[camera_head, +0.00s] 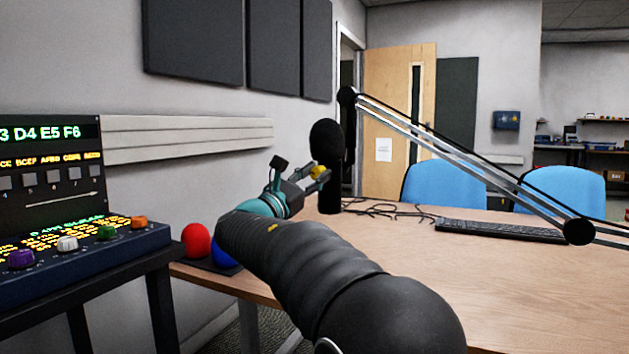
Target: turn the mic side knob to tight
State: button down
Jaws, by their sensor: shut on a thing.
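The black microphone (326,142) with a rounded foam head hangs upright at the end of a boom arm (460,150), above the wooden table. A small yellow knob (318,172) sits at the microphone's side. My gripper (317,176) is at the knob, with its fingers closed around it. My arm reaches up from the bottom of the view and hides part of the table. The knob is small here, and I cannot tell its turn angle or any marks on it.
A console (80,250) with coloured knobs stands on a dark stand at left. A red ball (196,240) and a blue ball (222,256) sit at the table's left edge. Cables (385,208) and a keyboard (500,231) lie on the table. Blue chairs (445,185) stand behind it.

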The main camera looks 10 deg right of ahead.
jog(key=shift+m+g+h, duration=0.3)
jog(key=shift+m+g, duration=0.4)
jog(key=shift+m, duration=0.9)
jog(key=c, duration=0.8)
grip_release()
jog(key=shift+a, duration=0.1)
jog(key=v, duration=1.2)
jog(key=shift+w, duration=0.1)
jog(key=shift+o, duration=0.2)
jog(key=shift+a, duration=0.1)
